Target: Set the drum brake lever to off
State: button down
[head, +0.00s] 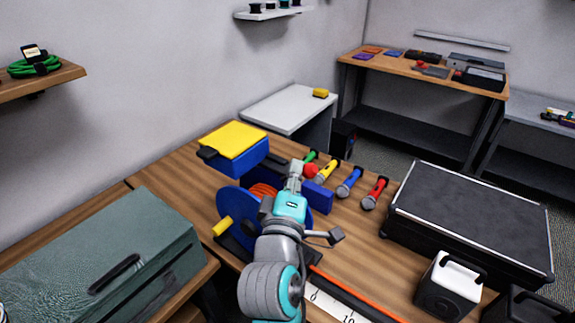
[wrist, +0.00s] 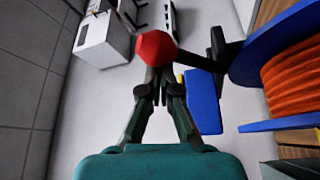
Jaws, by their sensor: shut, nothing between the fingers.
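The cable drum (head: 230,207) has blue flanges, wound orange cable (head: 263,190) and a yellow crank handle (head: 222,226). It stands on the wooden bench, partly hidden behind my arm. The brake lever ends in a red knob (head: 311,170), which also shows in the wrist view (wrist: 157,48). There, a dark lever bar (wrist: 200,62) runs right from the knob towards the drum's blue flange (wrist: 270,50). My gripper (head: 296,166) is shut and empty. In the wrist view its fingertips (wrist: 155,76) are right at the knob; I cannot tell whether they touch it. The lever's off mark is not visible.
A black case (head: 470,220) and a white box (head: 450,285) are on the right, a green case (head: 100,260) on the left.

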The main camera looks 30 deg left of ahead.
jog(key=shift+d+f, duration=0.45)
jog(key=shift+d, duration=0.1)
jog(key=shift+f, duration=0.1)
dwell(0.4)
